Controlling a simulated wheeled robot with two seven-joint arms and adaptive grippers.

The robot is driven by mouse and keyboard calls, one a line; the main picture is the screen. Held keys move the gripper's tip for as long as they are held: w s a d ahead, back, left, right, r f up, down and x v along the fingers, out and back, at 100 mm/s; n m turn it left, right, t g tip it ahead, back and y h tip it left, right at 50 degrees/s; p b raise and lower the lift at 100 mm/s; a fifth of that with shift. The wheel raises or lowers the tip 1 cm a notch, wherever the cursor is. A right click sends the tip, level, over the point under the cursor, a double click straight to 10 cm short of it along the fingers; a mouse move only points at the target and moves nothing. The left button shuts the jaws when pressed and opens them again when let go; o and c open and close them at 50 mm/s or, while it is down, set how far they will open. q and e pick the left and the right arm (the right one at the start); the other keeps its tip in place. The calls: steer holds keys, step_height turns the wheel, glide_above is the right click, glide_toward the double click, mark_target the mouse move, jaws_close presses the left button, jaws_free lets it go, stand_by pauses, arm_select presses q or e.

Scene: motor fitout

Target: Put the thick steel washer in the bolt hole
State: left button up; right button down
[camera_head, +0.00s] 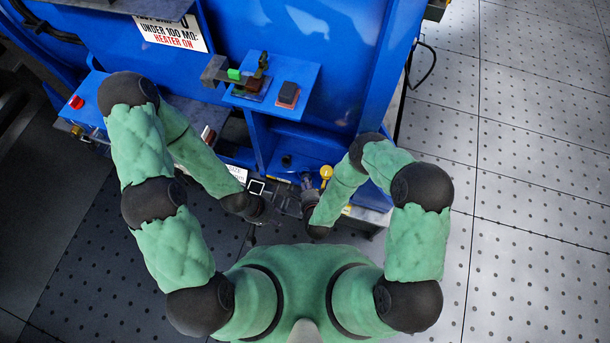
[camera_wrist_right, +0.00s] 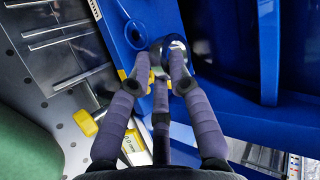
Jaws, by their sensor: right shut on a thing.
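My right gripper (camera_wrist_right: 164,68) has its fingers closed around a small, shiny, round steel piece (camera_wrist_right: 172,45), which looks like the thick washer. The fingers partly hide it, and it is held close to the blue machine face. A dark round hole (camera_wrist_right: 134,34) shows in the blue plate just left of the fingertips; I cannot tell if it is the bolt hole. In the head view my right gripper (camera_head: 308,186) is at the machine's lower front, and the washer is too small to make out. My left gripper (camera_head: 268,214) is lower and to the left; its fingers are unclear.
A yellow knob (camera_head: 326,172) is close to the right gripper. A red button (camera_head: 76,102) is at left. Open floor (camera_head: 530,200) is at right.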

steer(key=b+x, duration=0.2)
steer(key=x, duration=0.1)
steer(key=b+x, duration=0.2)
steer(key=x, duration=0.2)
steer(key=f+b+x, duration=0.1)
steer(key=b+x, duration=0.1)
steer(key=x, duration=0.2)
steer(key=shift+s+d+f+b, duration=0.1)
steer(key=shift+s+d+b, duration=0.2)
steer(key=shift+s+d, duration=0.05)
steer(key=shift+w+f+b, duration=0.35)
steer(key=shift+f+b, duration=0.1)
step_height(320, 180, down, 3)
steer(key=shift+f+b, duration=0.1)
steer(key=shift+b, duration=1.15)
steer(key=shift+f, duration=0.1)
steer(key=shift+f, duration=0.35)
